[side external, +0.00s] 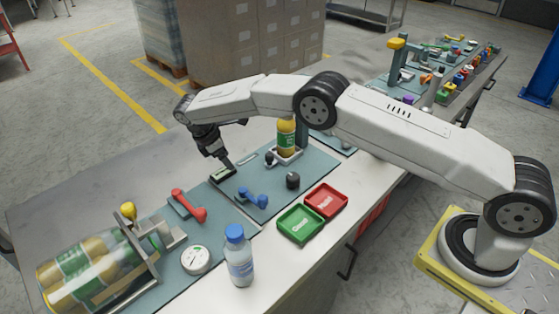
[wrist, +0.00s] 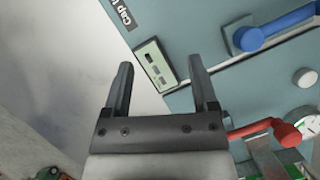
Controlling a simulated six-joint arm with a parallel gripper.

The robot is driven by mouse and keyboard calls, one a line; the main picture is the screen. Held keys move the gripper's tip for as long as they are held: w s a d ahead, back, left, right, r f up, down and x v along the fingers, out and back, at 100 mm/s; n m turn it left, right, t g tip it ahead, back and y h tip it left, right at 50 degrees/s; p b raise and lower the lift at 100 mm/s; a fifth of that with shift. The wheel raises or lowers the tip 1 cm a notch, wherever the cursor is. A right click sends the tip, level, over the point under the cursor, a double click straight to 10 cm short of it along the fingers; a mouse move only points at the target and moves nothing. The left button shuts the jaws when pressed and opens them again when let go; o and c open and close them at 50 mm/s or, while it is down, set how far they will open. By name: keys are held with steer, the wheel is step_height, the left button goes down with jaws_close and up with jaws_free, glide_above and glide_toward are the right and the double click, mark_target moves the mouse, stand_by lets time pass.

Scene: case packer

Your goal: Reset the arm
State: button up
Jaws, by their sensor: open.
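My gripper (side external: 226,163) is open and empty in the side view, its fingers pointing down over the far edge of a teal mat. In the wrist view my gripper (wrist: 160,66) shows two dark fingers spread apart with nothing between them. A small display panel (wrist: 152,66) lies just beyond the fingertips there, and the same panel (side external: 219,174) sits beneath the fingers in the side view. I cannot tell whether the fingers touch it.
A blue handle (side external: 253,197) and a red handle (side external: 188,206) stand nearby. A green tray (side external: 300,236) and red tray (side external: 326,216) lie at the front. A blue-capped bottle (side external: 239,258) stands upright near the front edge. An orange bottle (side external: 286,137) stands behind the mat's controls.

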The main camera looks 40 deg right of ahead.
steer(key=shift+w+a, duration=0.1)
steer(key=shift+a, duration=0.15)
steer(key=shift+r, duration=0.1)
stand_by(0.3)
steer(key=shift+s+d+r+m, duration=0.3)
steer(key=shift+d+r, duration=0.15)
steer(key=shift+r, duration=0.2)
steer(key=s+d+r+m+t+y, duration=0.1)
steer(key=s+d+r+m, duration=0.1)
steer(key=s, duration=0.8)
steer(key=s+d+r+m+t+y, duration=0.1)
steer(key=s+d+r+m+t, duration=0.1)
steer(key=s+m, duration=0.4)
steer(key=s+d+r+m+t+y, duration=0.1)
steer(key=s+d+r+m, duration=0.3)
steer(key=s, duration=1)
steer(key=shift+s+d+r+m+y, duration=0.25)
steer(key=shift+d+m+y, duration=0.15)
steer(key=shift+d+y, duration=0.25)
